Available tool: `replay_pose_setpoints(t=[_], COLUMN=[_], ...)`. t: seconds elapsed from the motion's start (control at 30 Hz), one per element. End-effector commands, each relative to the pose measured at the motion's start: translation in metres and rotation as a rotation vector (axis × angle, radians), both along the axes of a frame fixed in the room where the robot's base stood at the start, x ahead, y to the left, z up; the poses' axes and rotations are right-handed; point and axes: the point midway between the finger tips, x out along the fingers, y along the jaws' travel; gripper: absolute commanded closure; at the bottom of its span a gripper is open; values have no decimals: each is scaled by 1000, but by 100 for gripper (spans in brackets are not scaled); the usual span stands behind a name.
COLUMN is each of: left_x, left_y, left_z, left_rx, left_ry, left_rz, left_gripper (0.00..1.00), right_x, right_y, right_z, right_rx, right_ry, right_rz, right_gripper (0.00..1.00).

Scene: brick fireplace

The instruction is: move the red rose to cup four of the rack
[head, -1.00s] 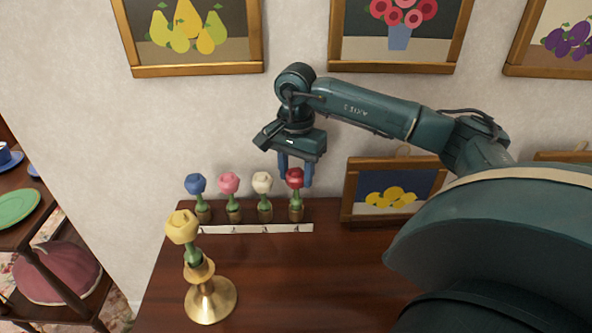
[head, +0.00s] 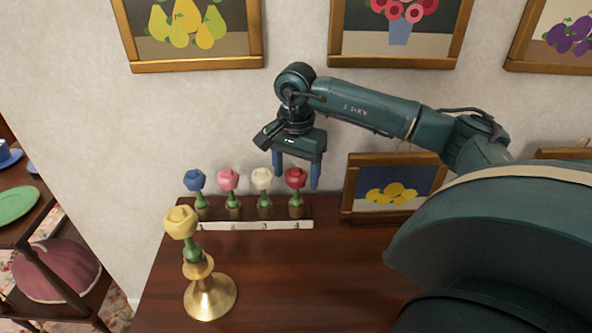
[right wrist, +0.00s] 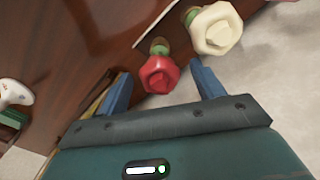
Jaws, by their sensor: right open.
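The red rose (head: 295,178) stands upright in the rightmost cup (head: 296,211) of the rack, above the label that reads 4. The rack's white number strip (head: 255,225) runs along its front. My right gripper (head: 296,186) is open with its blue fingers apart, one on each side of the red bloom and not shut on it. In the right wrist view the red rose (right wrist: 159,74) shows between the open fingertips, with the white rose (right wrist: 214,29) beside it. My left gripper is not in view.
Blue (head: 194,180), pink (head: 228,179) and white (head: 262,179) roses fill the other cups. A yellow rose (head: 181,222) stands in a brass holder (head: 210,297) at the front left. A framed lemon picture (head: 392,186) leans right of the rack. The table's middle is clear.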

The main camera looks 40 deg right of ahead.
Motion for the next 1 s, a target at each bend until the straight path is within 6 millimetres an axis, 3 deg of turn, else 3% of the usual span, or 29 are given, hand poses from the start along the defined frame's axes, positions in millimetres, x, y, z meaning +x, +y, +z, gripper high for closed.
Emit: replay_pose_setpoints(t=[0.1, 0.6, 0.77, 1.0], left_x=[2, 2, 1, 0], left_y=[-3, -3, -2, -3], left_z=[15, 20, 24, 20], left_rx=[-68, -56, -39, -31], left_ry=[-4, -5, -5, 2], left_rz=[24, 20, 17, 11], left_gripper=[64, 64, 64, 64], right_x=[1, 1, 0, 0], right_y=[0, 0, 0, 0], right_z=[3, 116, 130, 132], right_rx=[0, -1, -1, 0], right_ry=[-2, -4, -1, 0], right_rz=[0, 0, 0, -1], right_gripper=[33, 33, 33, 33])
